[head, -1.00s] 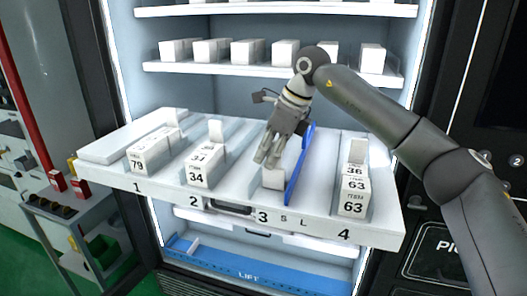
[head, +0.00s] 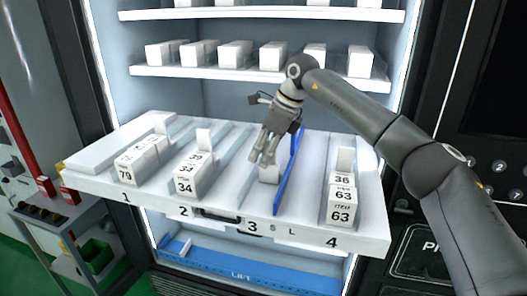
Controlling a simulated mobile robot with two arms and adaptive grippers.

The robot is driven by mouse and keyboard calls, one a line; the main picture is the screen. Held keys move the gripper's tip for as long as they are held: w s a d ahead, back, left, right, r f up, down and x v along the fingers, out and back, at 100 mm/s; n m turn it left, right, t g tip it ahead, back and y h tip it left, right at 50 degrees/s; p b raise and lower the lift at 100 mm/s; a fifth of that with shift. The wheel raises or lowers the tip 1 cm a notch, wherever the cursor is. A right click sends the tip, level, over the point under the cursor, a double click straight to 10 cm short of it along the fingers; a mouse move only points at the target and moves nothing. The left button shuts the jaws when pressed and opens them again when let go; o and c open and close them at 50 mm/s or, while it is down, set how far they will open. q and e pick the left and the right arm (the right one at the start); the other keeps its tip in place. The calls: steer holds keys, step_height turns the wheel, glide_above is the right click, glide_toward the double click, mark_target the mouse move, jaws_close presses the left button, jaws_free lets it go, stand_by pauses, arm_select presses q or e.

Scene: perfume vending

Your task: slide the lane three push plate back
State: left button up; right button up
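The pulled-out white shelf tray (head: 222,222) has lanes numbered 1 to 4. In lane three, a small white block, seemingly the push plate (head: 269,174), stands left of the blue divider (head: 289,172), some way behind the front edge. My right gripper (head: 262,160) points down over lane three, with its fingertips at the block's upper front. It seems to touch the block, but I cannot tell for sure, nor how far the fingers are apart. My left gripper is not in view.
White boxes stand in lane one (head: 139,163), lane two (head: 188,178) and lane four (head: 341,205). A shelf with several boxes (head: 262,75) is above and behind. A blue lift bar (head: 240,275) lies below the tray. Lane three's front is clear.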

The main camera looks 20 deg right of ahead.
steer(key=shift+d+r, duration=0.1)
steer(key=shift+r, duration=0.05)
steer(key=v, duration=1.1)
steer(key=shift+r, duration=0.3)
steer(key=shift+s, duration=0.1)
